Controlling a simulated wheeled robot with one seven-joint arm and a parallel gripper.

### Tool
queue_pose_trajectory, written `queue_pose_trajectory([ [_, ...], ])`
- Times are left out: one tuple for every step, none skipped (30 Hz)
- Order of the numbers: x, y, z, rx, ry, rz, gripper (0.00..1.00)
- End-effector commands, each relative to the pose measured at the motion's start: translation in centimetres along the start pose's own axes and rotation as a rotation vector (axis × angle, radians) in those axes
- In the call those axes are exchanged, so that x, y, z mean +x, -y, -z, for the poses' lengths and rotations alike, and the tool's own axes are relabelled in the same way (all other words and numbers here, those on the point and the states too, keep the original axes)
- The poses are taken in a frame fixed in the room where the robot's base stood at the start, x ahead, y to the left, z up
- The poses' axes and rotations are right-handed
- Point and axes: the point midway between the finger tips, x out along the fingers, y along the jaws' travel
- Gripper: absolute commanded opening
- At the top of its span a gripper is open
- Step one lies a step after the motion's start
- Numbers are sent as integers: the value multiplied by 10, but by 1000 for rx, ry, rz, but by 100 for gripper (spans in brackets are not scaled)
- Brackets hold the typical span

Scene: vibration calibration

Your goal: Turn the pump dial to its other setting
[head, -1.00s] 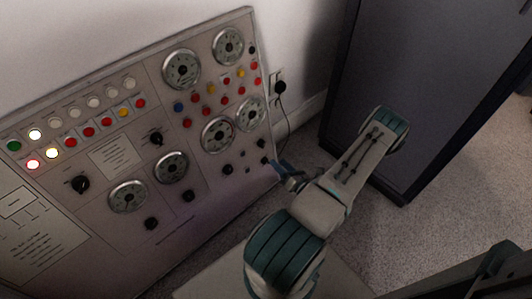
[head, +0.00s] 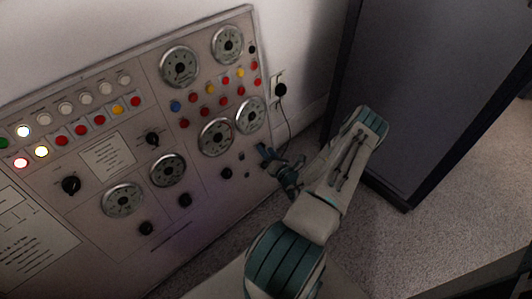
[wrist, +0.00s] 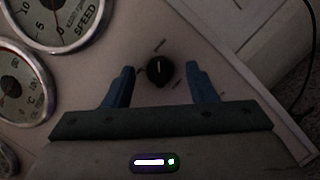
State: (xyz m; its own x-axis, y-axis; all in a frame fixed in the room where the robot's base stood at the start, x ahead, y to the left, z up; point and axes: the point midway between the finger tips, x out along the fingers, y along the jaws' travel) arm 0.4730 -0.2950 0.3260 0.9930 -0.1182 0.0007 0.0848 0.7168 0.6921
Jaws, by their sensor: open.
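A small black dial (wrist: 160,70) sits on the panel in the wrist view, with a pale pointer line roughly upright and small blurred labels around it. My gripper (wrist: 161,84) is open, with one blue finger on each side of the dial and a gap on both sides. I cannot tell how far the fingertips are from the panel face. In the head view my gripper (head: 268,156) is at the lower right edge of the control panel (head: 75,235) and hides part of it there. The dial's name is too blurred to read.
Round gauges, one marked SPEED (wrist: 62,22), lie up and left of the dial. Other black knobs (head: 226,173) and coloured buttons cover the panel. A cable (head: 289,125) hangs from a wall socket beside the panel's right edge. A dark cabinet (head: 425,90) stands to the right.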

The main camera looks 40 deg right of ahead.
Motion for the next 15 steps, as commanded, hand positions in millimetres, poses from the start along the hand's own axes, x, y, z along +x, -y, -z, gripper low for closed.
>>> queue_pose_trajectory([
  [4, 0, 1, 0, 0, -1, 51],
  [6, 0, 0, 0, 0, -1, 51],
  [8, 0, 0, 0, 0, 0, 51],
  [8, 0, 0, 1, -1, 0, 51],
  [9, 0, 0, 1, -1, 0, 51],
  [9, 0, 0, 1, -1, 0, 51],
  [10, 0, 0, 1, -1, 0, 51],
  [10, -1, 0, 1, -1, 0, 51],
  [10, -1, 0, 1, -1, 0, 51],
  [9, -1, 0, 1, -1, 0, 51],
  [9, -1, 0, 1, -1, 0, 51],
  [9, -1, 0, 1, -1, 0, 51],
  [9, -1, 0, 1, -1, 0, 43],
  [9, -1, 0, 1, -1, 0, 34],
  [9, -1, 0, 1, -1, 0, 23],
])
